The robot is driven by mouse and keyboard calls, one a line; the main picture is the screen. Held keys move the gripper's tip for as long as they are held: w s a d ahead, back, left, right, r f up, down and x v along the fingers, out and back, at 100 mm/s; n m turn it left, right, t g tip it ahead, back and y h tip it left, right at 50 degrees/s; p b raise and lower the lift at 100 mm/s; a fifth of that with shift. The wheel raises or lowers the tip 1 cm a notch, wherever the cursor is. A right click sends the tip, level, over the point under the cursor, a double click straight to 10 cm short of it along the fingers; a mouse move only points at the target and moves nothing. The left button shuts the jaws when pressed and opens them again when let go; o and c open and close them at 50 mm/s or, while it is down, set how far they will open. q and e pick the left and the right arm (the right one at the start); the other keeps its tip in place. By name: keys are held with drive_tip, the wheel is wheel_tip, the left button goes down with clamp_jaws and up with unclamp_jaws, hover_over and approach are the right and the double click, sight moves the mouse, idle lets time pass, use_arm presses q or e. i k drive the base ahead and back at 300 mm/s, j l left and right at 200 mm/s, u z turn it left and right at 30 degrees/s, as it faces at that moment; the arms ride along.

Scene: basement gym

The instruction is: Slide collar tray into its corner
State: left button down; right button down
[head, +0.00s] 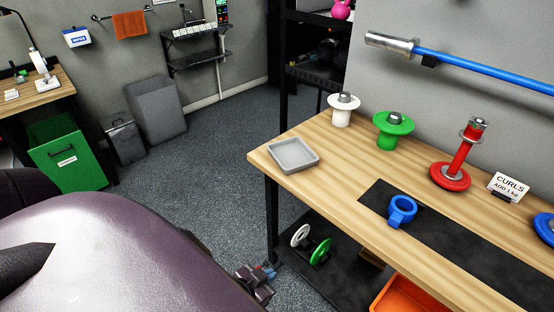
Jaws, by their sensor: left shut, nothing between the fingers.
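The collar tray (292,155) is a shallow grey square tray. It lies empty and flat near the left end of the wooden bench (345,170), a little in from the edges. A blue collar (401,212) stands on the black mat (440,238), to the right of the tray. My left gripper (266,274) is at the bottom centre, left of the bench and apart from the tray. It is shut and empty. My right gripper is not in view.
White (342,108) and green (393,130) spools stand behind the tray; a red post (460,158) and a CURLS card (509,186) are farther right. Bench around the tray is clear.

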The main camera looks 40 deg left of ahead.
sight(292, 155)
drive_tip(key=j+z, duration=0.1)
drive_tip(key=j, duration=0.45)
drive_tip(key=j+z, duration=0.1)
drive_tip(key=j, duration=0.5)
drive_tip(key=j+z, duration=0.1)
drive_tip(key=j, duration=0.45)
drive_tip(key=j+z, duration=0.1)
drive_tip(key=j, duration=0.45)
drive_tip(key=j+z, duration=0.1)
drive_tip(key=j, duration=0.45)
drive_tip(key=k+j+z, duration=0.1)
drive_tip(key=j, duration=0.45)
drive_tip(key=k+j+z, duration=0.1)
drive_tip(key=j, duration=0.45)
drive_tip(key=k+j+z, duration=0.1)
drive_tip(key=j, duration=0.45)
